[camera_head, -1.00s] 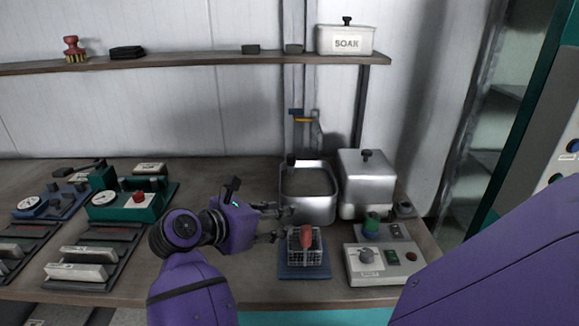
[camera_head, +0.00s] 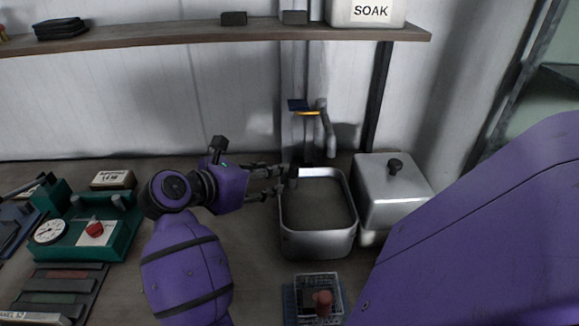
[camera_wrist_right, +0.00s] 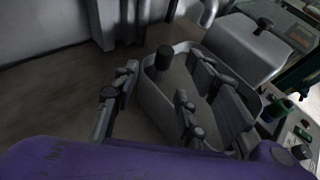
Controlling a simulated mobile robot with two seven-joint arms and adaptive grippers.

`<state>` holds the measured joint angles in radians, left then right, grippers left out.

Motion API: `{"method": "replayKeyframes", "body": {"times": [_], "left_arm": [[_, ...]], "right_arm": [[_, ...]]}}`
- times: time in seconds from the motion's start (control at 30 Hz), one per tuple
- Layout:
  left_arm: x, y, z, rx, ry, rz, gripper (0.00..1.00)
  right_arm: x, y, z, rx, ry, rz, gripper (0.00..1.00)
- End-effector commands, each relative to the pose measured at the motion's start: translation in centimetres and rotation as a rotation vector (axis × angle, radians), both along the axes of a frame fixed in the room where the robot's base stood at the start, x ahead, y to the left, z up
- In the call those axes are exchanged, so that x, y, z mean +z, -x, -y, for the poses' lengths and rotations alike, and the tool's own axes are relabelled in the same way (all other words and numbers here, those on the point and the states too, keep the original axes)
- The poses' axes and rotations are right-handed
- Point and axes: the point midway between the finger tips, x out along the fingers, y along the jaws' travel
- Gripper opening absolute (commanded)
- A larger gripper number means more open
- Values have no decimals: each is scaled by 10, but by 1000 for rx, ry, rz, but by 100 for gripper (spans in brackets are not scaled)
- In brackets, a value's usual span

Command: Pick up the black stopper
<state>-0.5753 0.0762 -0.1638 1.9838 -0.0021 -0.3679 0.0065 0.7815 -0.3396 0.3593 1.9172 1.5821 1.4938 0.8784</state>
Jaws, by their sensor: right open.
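In the right wrist view, the stopper (camera_wrist_right: 163,58) shows at the basin's rim (camera_wrist_right: 150,100), between the lines of the two fingers. My right gripper (camera_head: 280,180) is open and reaches in from the left, its fingertips close to the stopper. I cannot tell whether they touch it. My left gripper is not in view.
A lidded metal box (camera_head: 395,190) stands right of the basin. A tap (camera_head: 328,125) rises behind it. A wire basket (camera_head: 335,282) with a red-topped item sits in front. A green device (camera_head: 75,235) is at left, a shelf (camera_head: 200,32) above.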

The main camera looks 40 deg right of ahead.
Motion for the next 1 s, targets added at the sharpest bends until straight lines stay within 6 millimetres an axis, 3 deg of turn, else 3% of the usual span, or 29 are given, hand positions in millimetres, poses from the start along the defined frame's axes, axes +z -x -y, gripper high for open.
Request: {"method": "replayKeyframes", "body": {"times": [0.4, 0.6, 0.93, 1.0], "left_arm": [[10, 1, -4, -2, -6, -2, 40], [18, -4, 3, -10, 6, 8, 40], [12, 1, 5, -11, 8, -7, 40], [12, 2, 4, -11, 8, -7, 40]], "right_arm": [[-15, -1, 39, -3, 3, 1, 40], [-29, -3, 64, -1, 4, 2, 40], [-36, -4, 70, 0, 0, 0, 40], [-36, -4, 70, 0, 0, 0, 31]]}}
